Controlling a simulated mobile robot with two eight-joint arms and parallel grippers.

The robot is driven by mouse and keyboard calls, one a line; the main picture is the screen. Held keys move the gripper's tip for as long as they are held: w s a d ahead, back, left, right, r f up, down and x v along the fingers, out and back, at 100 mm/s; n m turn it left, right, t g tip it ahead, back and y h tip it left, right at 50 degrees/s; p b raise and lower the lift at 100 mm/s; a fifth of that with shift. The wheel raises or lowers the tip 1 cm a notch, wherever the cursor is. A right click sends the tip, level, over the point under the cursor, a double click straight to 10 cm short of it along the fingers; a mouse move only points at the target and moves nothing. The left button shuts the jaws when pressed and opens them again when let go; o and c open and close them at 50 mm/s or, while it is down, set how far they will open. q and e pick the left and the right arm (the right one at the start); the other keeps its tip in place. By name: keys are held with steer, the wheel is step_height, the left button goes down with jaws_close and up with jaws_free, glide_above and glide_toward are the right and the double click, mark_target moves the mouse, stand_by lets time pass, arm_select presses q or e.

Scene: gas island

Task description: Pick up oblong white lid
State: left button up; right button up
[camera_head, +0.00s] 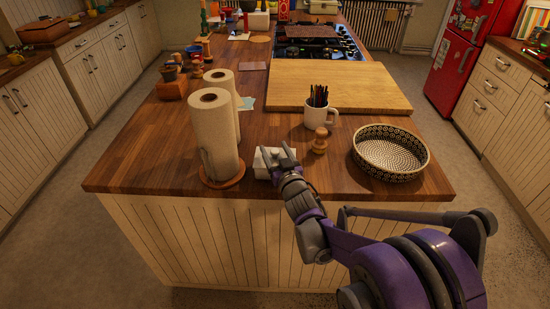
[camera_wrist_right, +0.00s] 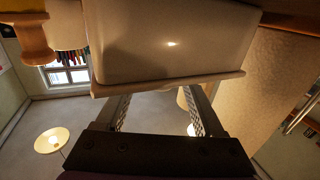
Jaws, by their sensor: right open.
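The oblong white lid (camera_wrist_right: 170,84) shows in the right wrist view as a thin, pale edge along a white box-like dish (camera_wrist_right: 165,45). This view looks upside down, with the ceiling at the bottom. In the head view the white dish (camera_head: 283,153) stands on the counter, right of the paper towels, partly covered by my fingers. My right gripper (camera_head: 277,164) is open at the dish, its two fingers apart and pointing at it. In the wrist view the fingers (camera_wrist_right: 161,108) reach the lid's edge; I cannot tell whether they touch. My left gripper is not in view.
Two paper towel rolls (camera_head: 214,135) stand close on the left. A mug of dark sticks (camera_head: 317,115), a small wooden knob-shaped piece (camera_head: 320,142) and a patterned bowl (camera_head: 390,154) are on the right. A cutting board (camera_head: 340,85) lies behind. The counter's front edge is near.

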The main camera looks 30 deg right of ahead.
mark_target(275, 151)
steer(key=shift+c, duration=0.3)
jaws_close()
steer(key=shift+r, duration=0.1)
step_height(275, 151, up, 10)
steer(key=shift+f+p, duration=0.1)
steer(key=shift+p, duration=0.5)
steer(key=shift+s+f, duration=0.1)
